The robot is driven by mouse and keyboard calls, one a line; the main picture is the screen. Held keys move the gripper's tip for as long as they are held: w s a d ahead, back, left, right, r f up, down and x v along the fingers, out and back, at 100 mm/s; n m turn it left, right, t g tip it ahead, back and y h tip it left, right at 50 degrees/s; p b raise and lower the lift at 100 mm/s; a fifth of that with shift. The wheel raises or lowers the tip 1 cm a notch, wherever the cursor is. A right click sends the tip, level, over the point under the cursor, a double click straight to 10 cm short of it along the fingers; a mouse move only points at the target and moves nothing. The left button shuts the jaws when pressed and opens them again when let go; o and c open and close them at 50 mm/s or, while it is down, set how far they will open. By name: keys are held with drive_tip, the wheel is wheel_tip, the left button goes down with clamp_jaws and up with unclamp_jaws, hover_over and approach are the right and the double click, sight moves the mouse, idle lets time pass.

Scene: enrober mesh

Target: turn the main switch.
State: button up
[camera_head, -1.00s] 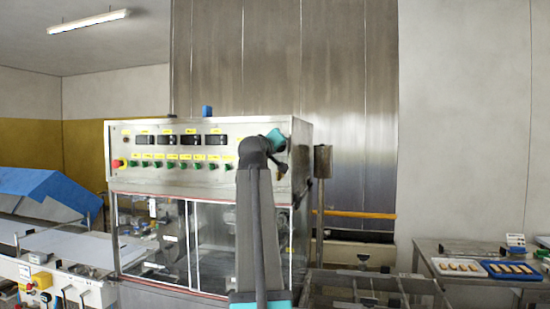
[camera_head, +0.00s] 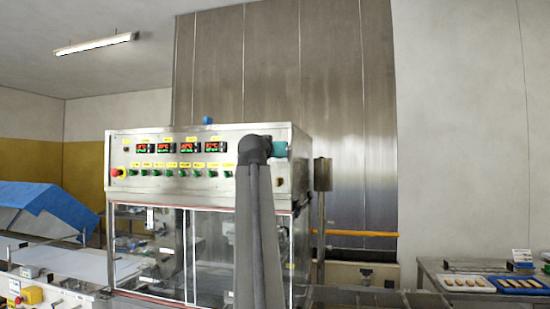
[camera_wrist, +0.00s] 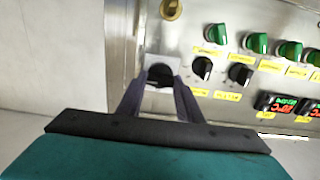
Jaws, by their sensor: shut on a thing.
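The main switch (camera_wrist: 160,73) is a black knob on a pale square plate at the panel's edge in the wrist view. My gripper (camera_wrist: 159,87) is shut on this knob, one dark finger on each side. The fingers hide part of the knob, so its exact angle is hard to tell. In the head view, my arm stands in front of the right part of the control panel (camera_head: 150,183) and hides the switch and fingertips. The displays (camera_head: 165,147) on the panel are lit red and green.
A row of green knobs (camera_wrist: 257,43) and two black knobs (camera_wrist: 202,68) sit beside the switch. A red button (camera_head: 116,172) is at the panel's left. A conveyor (camera_head: 75,262) stands left, and a table with trays (camera_head: 466,283) stands right.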

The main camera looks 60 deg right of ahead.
drive_tip(key=shift+s+r, duration=0.1)
drive_tip(key=shift+r, duration=0.1)
drive_tip(key=o, duration=1.1)
drive_tip(key=shift+s+d+f, duration=0.1)
drive_tip(key=shift+d, duration=0.1)
drive_tip(key=shift+a, duration=0.1)
drive_tip(key=shift+a+f, duration=0.1)
